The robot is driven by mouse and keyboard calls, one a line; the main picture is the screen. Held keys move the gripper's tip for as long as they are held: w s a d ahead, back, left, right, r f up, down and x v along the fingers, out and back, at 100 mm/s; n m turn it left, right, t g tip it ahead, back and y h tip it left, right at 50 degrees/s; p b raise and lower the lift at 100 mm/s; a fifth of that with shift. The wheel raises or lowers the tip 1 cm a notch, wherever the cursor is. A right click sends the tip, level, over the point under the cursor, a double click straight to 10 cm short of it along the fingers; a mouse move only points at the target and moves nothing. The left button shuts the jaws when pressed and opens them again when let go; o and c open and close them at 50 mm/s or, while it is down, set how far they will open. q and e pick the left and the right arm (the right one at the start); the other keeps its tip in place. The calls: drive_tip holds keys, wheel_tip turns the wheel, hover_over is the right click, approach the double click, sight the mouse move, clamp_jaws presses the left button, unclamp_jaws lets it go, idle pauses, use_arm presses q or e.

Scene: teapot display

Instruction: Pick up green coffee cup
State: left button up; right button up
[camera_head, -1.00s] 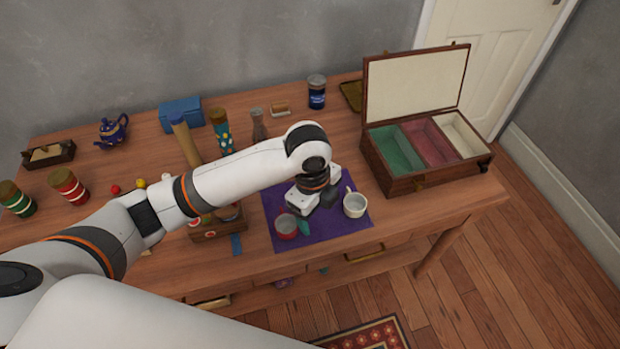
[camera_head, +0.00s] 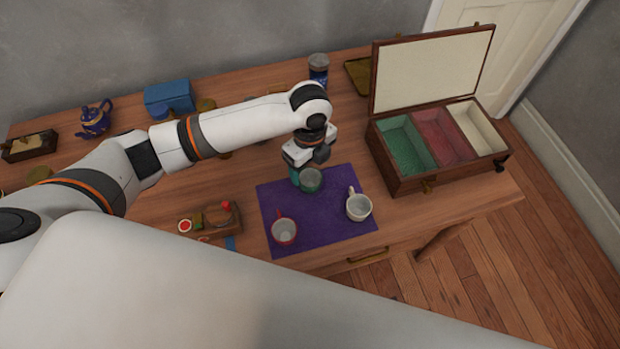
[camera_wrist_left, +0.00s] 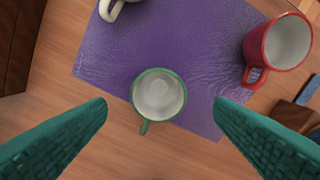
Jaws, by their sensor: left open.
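The green coffee cup (camera_head: 311,181) stands upright at the back edge of the purple mat (camera_head: 325,222). In the left wrist view the green cup (camera_wrist_left: 158,97) is round, pale inside, with its handle towards the lower edge. My left gripper (camera_wrist_left: 160,104) is open, its two teal fingers apart on either side of the cup in that view; no contact shows. In the head view my left gripper (camera_head: 302,176) is just above and behind the cup, with one finger partly hidden. My right gripper is out of view.
A red cup (camera_head: 284,232) and a cream cup (camera_head: 359,208) stand on the mat's front part. An open wooden box (camera_head: 402,184) with coloured compartments is to the right. A small wooden tray (camera_head: 228,229) is left of the mat. The mat's middle is clear.

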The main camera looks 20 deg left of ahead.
sight(310, 185)
use_arm(q)
drive_tip(key=shift+w+f, duration=0.1)
drive_tip(key=shift+f, duration=0.55)
drive_tip(key=shift+f+p, duration=0.35)
drive_tip(key=shift+f, duration=2.05)
drive_tip(key=c, duration=1)
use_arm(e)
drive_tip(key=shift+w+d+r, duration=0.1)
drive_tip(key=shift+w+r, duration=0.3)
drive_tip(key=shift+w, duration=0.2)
